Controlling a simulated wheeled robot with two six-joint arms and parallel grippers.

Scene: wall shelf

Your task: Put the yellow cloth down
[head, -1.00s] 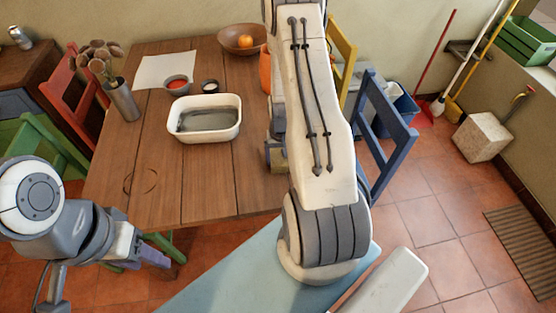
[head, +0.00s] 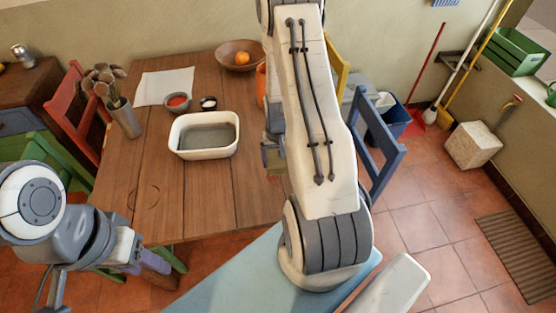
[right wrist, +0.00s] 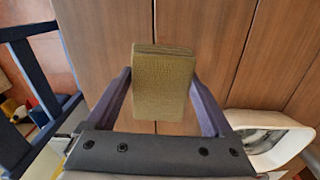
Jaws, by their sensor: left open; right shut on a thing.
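The yellow cloth (right wrist: 164,65) is a folded, dull olive-yellow block in the right wrist view. My right gripper (right wrist: 161,84) is shut on it, with one finger on each side. The cloth is over the brown wooden table (right wrist: 215,30); I cannot tell whether it touches the top. In the head view my right gripper (head: 274,157) is mostly hidden behind my right arm, by the table's right side, and the cloth cannot be made out. My left gripper (head: 150,262) is open and empty at the table's front left edge.
A white basin (head: 177,150) stands on the table, left of my right gripper. Behind it are two small bowls (head: 178,100), a paper sheet (head: 165,84) and a fruit bowl (head: 236,49). A blue chair (head: 378,150) stands at the right. The table's front is bare.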

